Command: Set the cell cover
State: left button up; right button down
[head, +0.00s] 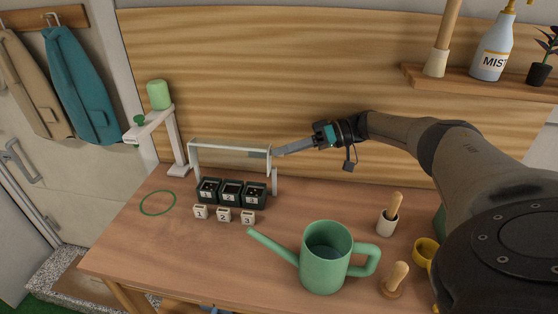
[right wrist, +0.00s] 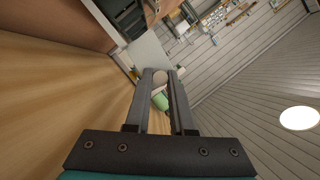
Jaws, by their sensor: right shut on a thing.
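A white, frame-like piece that looks like the cell cover (head: 228,149) spans above and behind a row of three dark green cells (head: 231,192). My right gripper (head: 262,154) reaches in from the right, with its fingers at the cover's upper right end. In the right wrist view the fingers (right wrist: 160,76) are close together around a small pale round piece (right wrist: 160,78). A white panel (right wrist: 148,52) shows just beyond them. I cannot tell whether the cover touches the cells or the table. My left gripper is not in view.
White number blocks (head: 223,215) stand before the cells. A green ring (head: 158,202) lies left. A white stand (head: 174,140) holds a green cylinder (head: 158,95). A green watering can (head: 325,258) and wooden-handled tools (head: 391,212) stand right. The front left table (head: 140,255) is clear.

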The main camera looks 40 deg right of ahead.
dwell(0.5)
jog(key=c, duration=0.8)
grip_release()
jog(key=shift+o, duration=0.2)
